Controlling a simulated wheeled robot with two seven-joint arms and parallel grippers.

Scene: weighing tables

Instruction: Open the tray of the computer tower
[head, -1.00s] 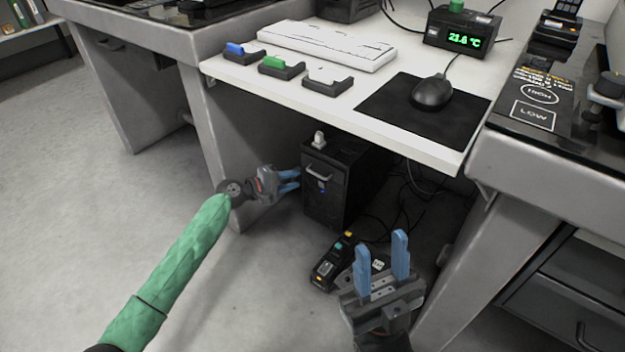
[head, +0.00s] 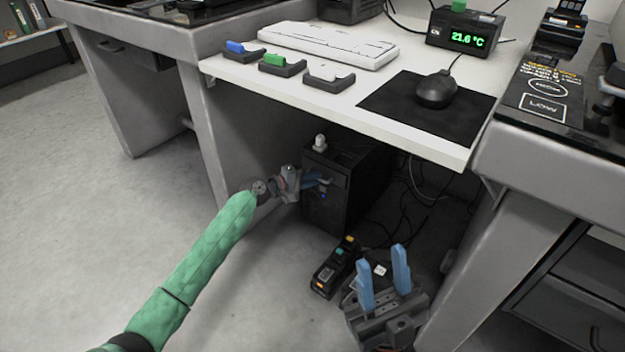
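The black computer tower (head: 357,185) stands on the floor under the white desk. A handle showed on the upper part of its front; it is now mostly hidden by my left gripper. My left gripper (head: 316,180) reaches from the left to the tower's front, with its blue fingertips at the handle. I cannot tell whether the fingers touch or are shut on it. The tray does not look pulled out. My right gripper (head: 384,277) is open and empty, low in front of the tower and to its right.
A black handheld device (head: 334,267) with coloured buttons is on the floor before the tower. Cables (head: 412,205) hang and lie to the tower's right. The desk top (head: 330,100) overhangs the tower, with grey table legs (head: 215,150) on both sides. The left floor is clear.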

